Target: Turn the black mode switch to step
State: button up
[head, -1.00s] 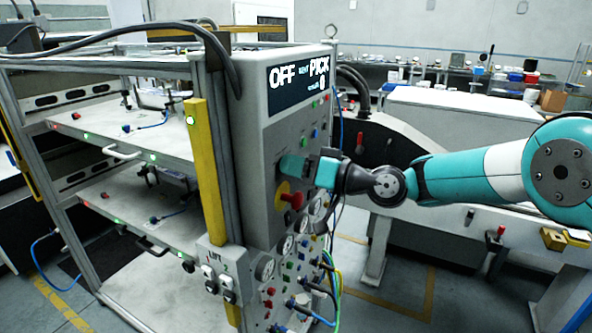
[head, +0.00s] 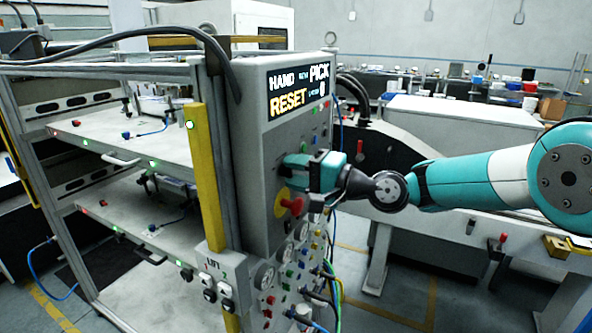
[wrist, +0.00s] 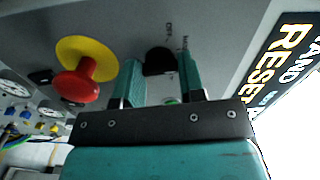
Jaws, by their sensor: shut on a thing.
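The black mode switch (wrist: 158,62) sits on the grey control panel (wrist: 95,25) between my two teal fingers in the wrist view. Small lettering is printed around it, partly covered by my fingers. In the head view the switch is hidden behind my gripper (head: 292,162), which is at the panel face, just above the red emergency button. My gripper is shut on the switch. The panel's display (head: 298,91) reads HAND and PICK on the top line and RESET in yellow below; its smaller text is too small to read surely.
The red emergency button (wrist: 76,84) on its yellow plate (wrist: 90,52) stands out close to the left of my fingers in the wrist view. Gauges, small buttons and hoses fill the panel below. A yellow post (head: 207,170) runs along the rack's edge.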

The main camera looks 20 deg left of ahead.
jog(key=m+p, duration=0.1)
jog(key=m, duration=0.4)
jog(key=shift+p, duration=0.3)
jog(key=shift+m, duration=0.3)
jog(key=o, duration=0.9)
jog(key=shift+d, duration=0.15)
